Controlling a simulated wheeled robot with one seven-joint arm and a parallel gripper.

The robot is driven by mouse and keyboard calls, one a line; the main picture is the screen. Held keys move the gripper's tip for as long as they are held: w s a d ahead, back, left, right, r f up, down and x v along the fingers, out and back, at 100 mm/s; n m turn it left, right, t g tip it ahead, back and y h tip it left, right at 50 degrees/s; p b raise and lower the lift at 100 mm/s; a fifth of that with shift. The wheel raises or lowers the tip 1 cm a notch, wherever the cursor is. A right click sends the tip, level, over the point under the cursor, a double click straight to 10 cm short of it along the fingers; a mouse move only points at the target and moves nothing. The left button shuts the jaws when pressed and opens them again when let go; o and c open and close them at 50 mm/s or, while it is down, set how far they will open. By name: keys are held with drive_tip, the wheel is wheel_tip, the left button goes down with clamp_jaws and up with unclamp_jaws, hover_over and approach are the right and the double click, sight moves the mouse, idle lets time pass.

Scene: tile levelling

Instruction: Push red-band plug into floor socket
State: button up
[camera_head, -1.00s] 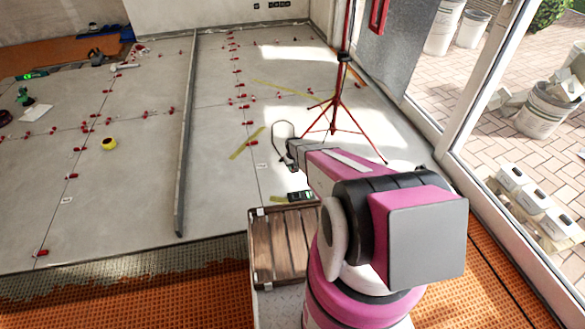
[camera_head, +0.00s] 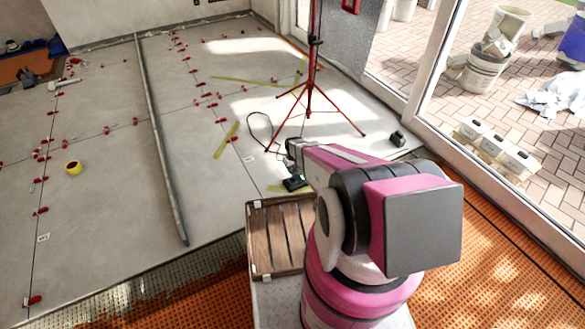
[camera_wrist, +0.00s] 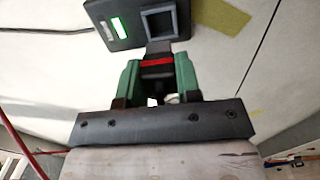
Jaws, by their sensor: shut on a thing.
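A dark plug with a red band (camera_wrist: 157,62) is held between the green fingers of my gripper (camera_wrist: 158,80) in the wrist view. The gripper is shut on it. The floor socket (camera_wrist: 100,12) is a dark box with a lit green window and a square opening, just beyond the plug. The plug's front end overlaps the lower edge of the opening in the picture; I cannot tell whether it touches or is in it. In the head view a dark box with a green light, seemingly the socket (camera_head: 294,184), lies on the tiles below my wrist. The fingers are hidden there.
A slatted wooden crate (camera_head: 282,240) is in front, beside my arm. A red tripod (camera_head: 309,100) stands behind the socket, with a dark cable (camera_head: 252,122) nearby. A long metal bar (camera_head: 160,140) lies left. A small black box (camera_head: 397,138) sits right, near the glass door.

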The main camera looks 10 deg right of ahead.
drive_tip(key=shift+f, duration=2.25)
drive_tip(key=shift+f, duration=1.5)
idle(1.4)
drive_tip(key=o, duration=1)
drive_tip(key=shift+r, duration=0.15)
wheel_tip(320, 180, up, 11)
drive_tip(key=shift+s+f, duration=0.15)
drive_tip(key=s+r+m, duration=0.1)
drive_tip(key=s+r, duration=0.6)
drive_tip(key=r, duration=0.5)
drive_tip(key=s+r+m, duration=0.1)
drive_tip(key=s+r, duration=0.6)
drive_tip(key=r, duration=0.5)
drive_tip(key=s+r+m, duration=0.1)
drive_tip(key=s+r, duration=0.6)
drive_tip(key=r, duration=0.5)
drive_tip(key=shift+m, duration=0.3)
